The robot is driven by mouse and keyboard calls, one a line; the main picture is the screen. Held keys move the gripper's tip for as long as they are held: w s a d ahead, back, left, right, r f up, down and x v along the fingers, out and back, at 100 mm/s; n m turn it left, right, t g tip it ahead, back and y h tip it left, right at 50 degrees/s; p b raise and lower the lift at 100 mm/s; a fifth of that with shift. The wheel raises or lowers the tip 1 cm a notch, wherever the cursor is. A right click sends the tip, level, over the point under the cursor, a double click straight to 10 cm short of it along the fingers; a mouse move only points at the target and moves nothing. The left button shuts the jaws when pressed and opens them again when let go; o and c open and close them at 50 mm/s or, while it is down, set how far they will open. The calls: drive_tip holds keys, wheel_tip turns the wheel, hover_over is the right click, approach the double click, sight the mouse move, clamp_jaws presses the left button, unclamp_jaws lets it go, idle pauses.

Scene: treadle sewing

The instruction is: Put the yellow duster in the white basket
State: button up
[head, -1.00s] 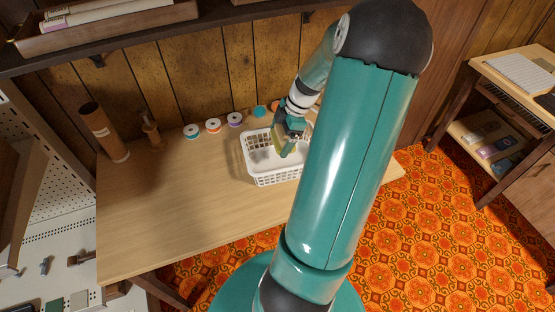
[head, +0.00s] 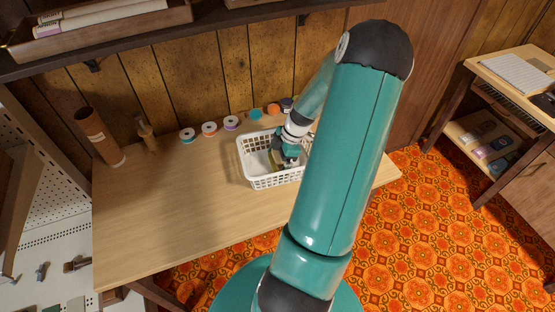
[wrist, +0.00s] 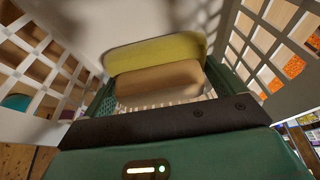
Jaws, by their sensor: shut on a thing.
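The white basket (head: 262,181) stands on the wooden table, with open latticed sides. My gripper (head: 283,162) is down inside the basket in the head view, near its right part. The yellow duster (wrist: 155,53) is in the wrist view, with a yellow part and a tan part (wrist: 158,80) between my gripper's fingers. My gripper is shut on it. The basket's lattice walls (wrist: 280,42) rise on both sides of the duster, and the pale floor lies beyond it. Whether the duster touches the floor I cannot tell. In the head view only a sliver of the duster shows.
Several thread spools (head: 209,129) stand in a row along the back of the table (head: 165,215). A brown cardboard tube (head: 98,138) and a small wooden item (head: 147,132) stand at the back left. The table's left and middle are clear. A shelf (head: 215,25) runs above.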

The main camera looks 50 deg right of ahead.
drive_tip(key=shift+f, duration=0.15)
drive_tip(key=o, duration=0.7)
drive_tip(key=shift+c, duration=0.2)
drive_tip(key=v, duration=1.2)
drive_tip(key=w+a+r+m+g+h, duration=0.15)
drive_tip(key=w+a+r, duration=0.35)
drive_tip(key=a, duration=0.5)
drive_tip(key=w+a+r+m+h, duration=0.2)
drive_tip(key=a+r+m, duration=0.1)
drive_tip(key=a+r, duration=0.55)
drive_tip(key=s+a+r+m+t, duration=0.2)
drive_tip(key=s+a+r+m, duration=0.1)
drive_tip(key=a, duration=0.7)
drive_tip(key=s+a+r+m+t, duration=0.2)
drive_tip(key=s+a+r+m, duration=0.1)
drive_tip(key=a, duration=0.7)
drive_tip(key=shift+v, duration=1)
drive_tip(key=shift+s+a, duration=0.1)
drive_tip(key=shift+a, duration=0.1)
